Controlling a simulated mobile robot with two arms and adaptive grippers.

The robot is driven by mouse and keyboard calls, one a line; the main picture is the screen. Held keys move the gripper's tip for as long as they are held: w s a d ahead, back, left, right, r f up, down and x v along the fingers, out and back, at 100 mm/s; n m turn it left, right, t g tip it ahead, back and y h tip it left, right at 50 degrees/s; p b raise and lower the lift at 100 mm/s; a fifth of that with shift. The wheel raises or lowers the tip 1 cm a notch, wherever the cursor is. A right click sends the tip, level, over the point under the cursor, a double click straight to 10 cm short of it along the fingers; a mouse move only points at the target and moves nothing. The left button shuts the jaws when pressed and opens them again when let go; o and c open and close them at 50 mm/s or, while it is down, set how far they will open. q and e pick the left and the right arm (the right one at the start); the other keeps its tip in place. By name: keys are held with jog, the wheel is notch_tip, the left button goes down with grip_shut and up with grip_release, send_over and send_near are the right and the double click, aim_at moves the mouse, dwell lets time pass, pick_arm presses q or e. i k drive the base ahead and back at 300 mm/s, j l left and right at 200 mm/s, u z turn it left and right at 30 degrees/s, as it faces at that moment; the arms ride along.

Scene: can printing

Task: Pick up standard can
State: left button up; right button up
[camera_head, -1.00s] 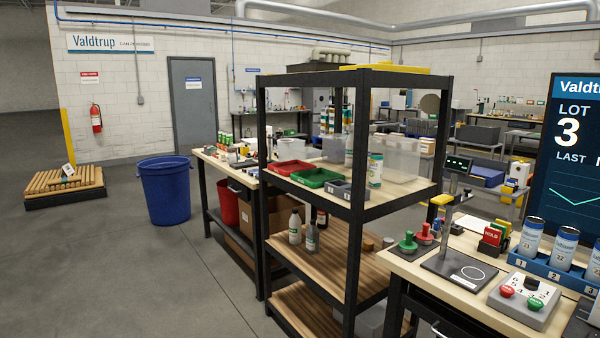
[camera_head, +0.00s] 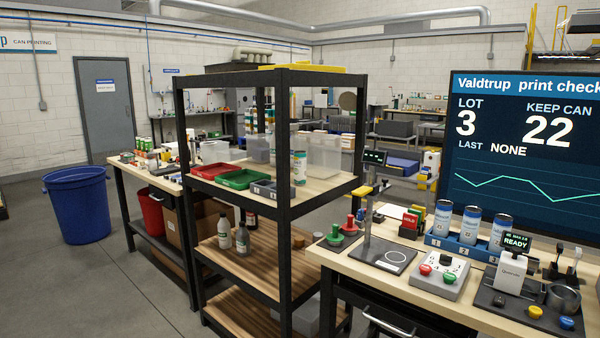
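Three blue-and-white cans stand upright in a blue rack with numbered slots (camera_head: 470,250) on the bench at the right. The can in slot 1 (camera_head: 442,220), the can in slot 2 (camera_head: 470,226) and the can in slot 3 (camera_head: 500,232) stand side by side. I cannot tell from their small labels which one is the standard can. A taller can-like container with a white and teal label (camera_head: 300,168) stands on the shelf unit. Neither of my grippers is in view.
A black-framed shelf unit (camera_head: 287,200) stands left of the bench (camera_head: 340,262). The bench holds a button box (camera_head: 438,277), a scale-like plate (camera_head: 385,257) and a printer device (camera_head: 512,275). A screen (camera_head: 525,135) reads lot 3, keep can 22. A blue bin (camera_head: 78,205) stands on open floor.

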aim_at(299, 156)
jog(key=i+l+u, duration=0.4)
jog(key=l, duration=0.25)
jog(key=i+l+u, duration=0.2)
jog(key=l, duration=0.2)
